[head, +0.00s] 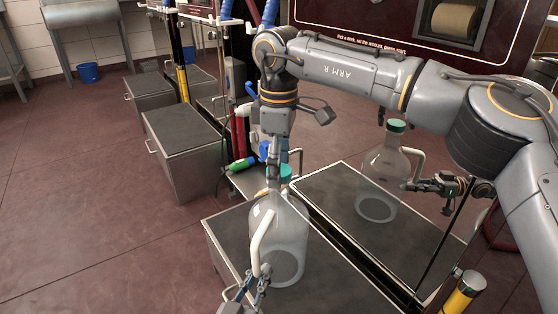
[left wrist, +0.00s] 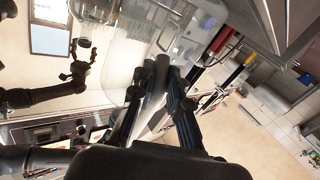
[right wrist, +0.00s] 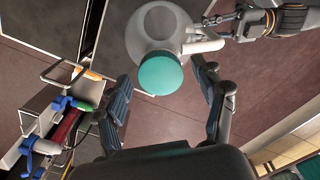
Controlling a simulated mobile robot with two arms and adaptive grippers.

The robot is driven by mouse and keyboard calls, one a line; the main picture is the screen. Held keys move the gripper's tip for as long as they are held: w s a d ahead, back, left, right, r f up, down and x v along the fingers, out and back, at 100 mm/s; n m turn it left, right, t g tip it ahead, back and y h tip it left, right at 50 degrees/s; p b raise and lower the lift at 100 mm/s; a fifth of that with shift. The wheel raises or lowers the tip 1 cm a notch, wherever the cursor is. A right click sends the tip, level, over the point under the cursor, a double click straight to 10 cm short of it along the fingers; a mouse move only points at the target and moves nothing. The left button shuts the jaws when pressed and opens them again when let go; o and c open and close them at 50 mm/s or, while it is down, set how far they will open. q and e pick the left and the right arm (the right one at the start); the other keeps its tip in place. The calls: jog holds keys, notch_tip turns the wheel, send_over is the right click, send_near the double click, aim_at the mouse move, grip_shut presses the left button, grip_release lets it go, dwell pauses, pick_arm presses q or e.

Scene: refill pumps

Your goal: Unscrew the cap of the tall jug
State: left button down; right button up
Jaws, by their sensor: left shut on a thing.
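The clear tall jug (head: 290,228) stands on a dark-topped steel cabinet (head: 235,240). Its teal cap (head: 286,171) is on its neck; the cap shows fully in the right wrist view (right wrist: 160,74). My left gripper (head: 262,274) is shut on the jug's white handle (head: 260,235); its fingers pinch the handle in the left wrist view (left wrist: 163,75). My right gripper (head: 275,178) points down at the cap from above. In the right wrist view its open fingers (right wrist: 165,85) are spread on either side of the cap, with gaps visible. In the head view it partly hides the cap.
A mirror-like panel (head: 335,195) beside the jug shows what looks like its reflection (head: 378,180). Colored nozzles and hoses (head: 245,163) hang behind left. Another steel cabinet (head: 183,135) stands left, and a blue bucket (head: 88,73) far left. The left floor is open.

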jog(key=c, duration=1.2)
jog(key=n, duration=1.4)
jog(key=shift+n, duration=0.3)
jog(key=n, duration=0.5)
jog(key=shift+n, duration=0.3)
jog(key=n, duration=0.3)
jog(key=shift+n, duration=0.4)
jog(key=n, duration=0.3)
jog(key=shift+n, duration=0.4)
jog(key=n, duration=0.5)
jog(key=shift+r, duration=0.1)
jog(key=n, duration=0.7)
jog(key=shift+n, duration=0.4)
jog(key=n, duration=0.3)
jog(key=shift+n, duration=0.4)
jog(key=n, duration=0.9)
